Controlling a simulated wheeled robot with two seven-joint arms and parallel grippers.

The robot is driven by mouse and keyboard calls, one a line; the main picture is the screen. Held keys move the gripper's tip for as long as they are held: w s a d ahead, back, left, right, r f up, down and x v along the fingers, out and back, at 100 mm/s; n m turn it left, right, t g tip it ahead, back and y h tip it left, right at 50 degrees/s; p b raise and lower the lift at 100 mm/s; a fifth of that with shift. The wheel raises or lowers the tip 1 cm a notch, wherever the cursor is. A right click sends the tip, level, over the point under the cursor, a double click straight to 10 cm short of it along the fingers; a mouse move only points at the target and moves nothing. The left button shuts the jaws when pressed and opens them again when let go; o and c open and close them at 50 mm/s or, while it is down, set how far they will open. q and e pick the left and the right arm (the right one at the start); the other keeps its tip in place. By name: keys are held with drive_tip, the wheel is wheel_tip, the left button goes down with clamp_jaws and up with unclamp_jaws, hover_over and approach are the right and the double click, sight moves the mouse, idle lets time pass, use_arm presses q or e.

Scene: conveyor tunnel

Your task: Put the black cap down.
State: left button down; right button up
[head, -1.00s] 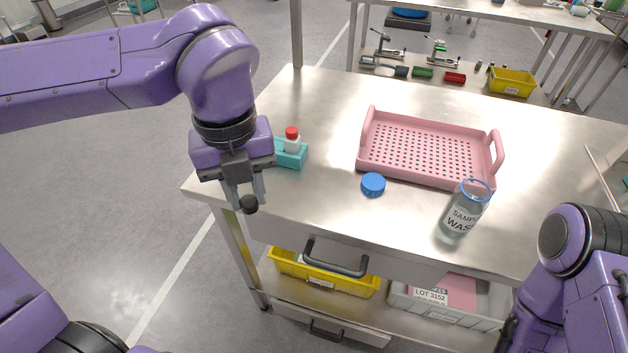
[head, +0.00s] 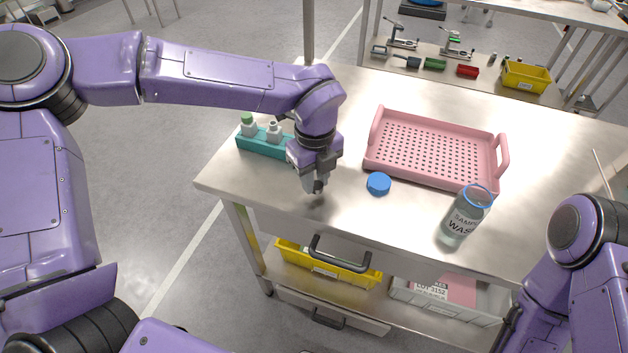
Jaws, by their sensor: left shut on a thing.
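The black cap (head: 318,187) is held at the tips of my left gripper (head: 317,182), which points down and is shut on it. The cap is over the steel table's (head: 350,220) front left part, left of a blue cap (head: 379,184). I cannot tell whether it touches the table top. My right arm shows at the right edge, but its gripper is not in view.
A teal rack (head: 262,146) with small bottles stands left of and partly behind my left gripper. A pink perforated tray (head: 372,162) lies behind the blue cap. A sample waste jar (head: 462,217) stands at the front right. The table front between gripper and jar is clear.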

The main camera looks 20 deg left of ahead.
sight(315, 183)
use_arm(q)
drive_tip(key=shift+f, duration=1.1)
drive_tip(key=shift+f, duration=0.2)
drive_tip(key=c, duration=0.9)
unclamp_jaws()
wheel_tip(315, 183, up, 12)
drive_tip(key=shift+r+b, duration=0.25)
drive_tip(key=shift+b, duration=0.05)
drive_tip(key=shift+a, duration=0.1)
